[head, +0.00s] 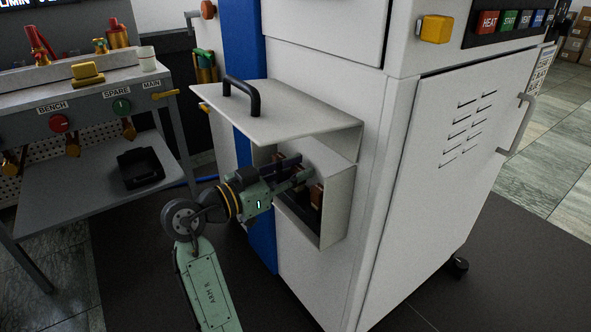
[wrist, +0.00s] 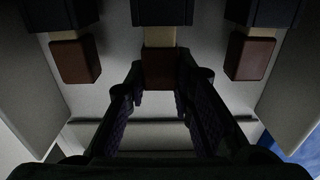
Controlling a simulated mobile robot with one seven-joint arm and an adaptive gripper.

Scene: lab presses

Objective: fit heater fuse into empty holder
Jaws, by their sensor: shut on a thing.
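The fuse box (head: 335,215) on the press front has its lid (head: 275,112) raised, and my gripper (head: 298,170) reaches inside. In the wrist view, my gripper (wrist: 160,92) is shut on the middle fuse (wrist: 159,72), a brown block with a tan neck. Its neck meets the dark middle holder (wrist: 162,12); how deep it sits cannot be told. Similar brown fuses stand in the left holder (wrist: 75,60) and the right holder (wrist: 250,58), apart from my fingers. One brown fuse (head: 316,195) also shows in the head view, right of my gripper.
The box walls and raised lid closely surround my gripper. A bench (head: 60,125) with valves and a black tray (head: 140,168) stands at the left. The press side door (head: 450,190) is shut. Dark floor mat lies open in front.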

